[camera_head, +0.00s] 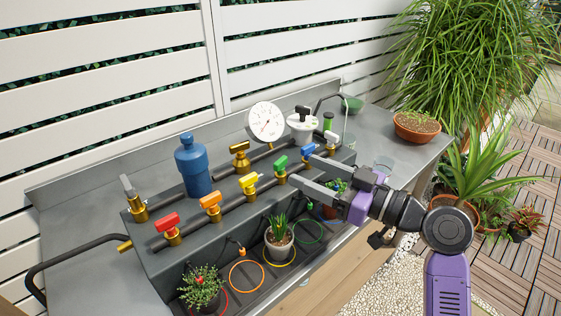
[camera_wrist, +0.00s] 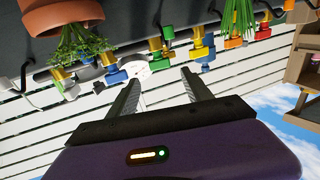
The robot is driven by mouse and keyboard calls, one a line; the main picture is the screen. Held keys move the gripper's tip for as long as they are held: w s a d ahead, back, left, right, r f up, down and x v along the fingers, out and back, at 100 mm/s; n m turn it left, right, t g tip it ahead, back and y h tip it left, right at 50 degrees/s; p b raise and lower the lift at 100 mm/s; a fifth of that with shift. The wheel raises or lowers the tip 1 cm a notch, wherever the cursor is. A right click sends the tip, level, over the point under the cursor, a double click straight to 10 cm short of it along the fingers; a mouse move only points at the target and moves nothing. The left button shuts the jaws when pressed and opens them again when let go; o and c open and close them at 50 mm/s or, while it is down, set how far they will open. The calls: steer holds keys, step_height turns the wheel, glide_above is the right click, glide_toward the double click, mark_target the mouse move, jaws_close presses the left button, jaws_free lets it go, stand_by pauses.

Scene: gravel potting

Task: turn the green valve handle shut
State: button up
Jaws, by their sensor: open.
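The green valve handle (camera_head: 281,163) sits on a brass stem on the front pipe, between the yellow and blue handles. In the wrist view the green handle (camera_wrist: 168,32) is beyond the fingertips, near the top middle. My gripper (camera_head: 301,168) reaches in from the right with its two fingers spread and nothing between them. Its tips are just right of the green handle and look apart from it. In the wrist view my gripper (camera_wrist: 161,77) shows both fingers open, with a clear gap.
Red (camera_head: 168,221), orange (camera_head: 210,201), yellow (camera_head: 249,180), blue (camera_head: 308,151) and white (camera_head: 331,138) handles share the pipe. A blue bottle (camera_head: 194,168) and a gauge (camera_head: 266,121) stand behind. Potted plants sit below in front. Bare bench (camera_head: 385,130) lies at right.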

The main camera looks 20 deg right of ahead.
mark_target(282, 162)
steer(key=x, duration=0.7)
steer(key=shift+w+a+p, duration=0.2)
steer(key=shift+w+p, duration=0.05)
steer(key=shift+p, duration=0.1)
jaws_close()
steer(key=shift+a+m+t+h+p, duration=0.15)
steer(key=shift+m+t+h+p, duration=0.55)
steer(key=shift+h, duration=0.4)
steer(key=shift+m+t+h+p, duration=0.3)
steer(key=shift+m+h+p, duration=0.5)
steer(key=shift+h, duration=0.3)
steer(key=shift+f, duration=0.1)
jaws_free()
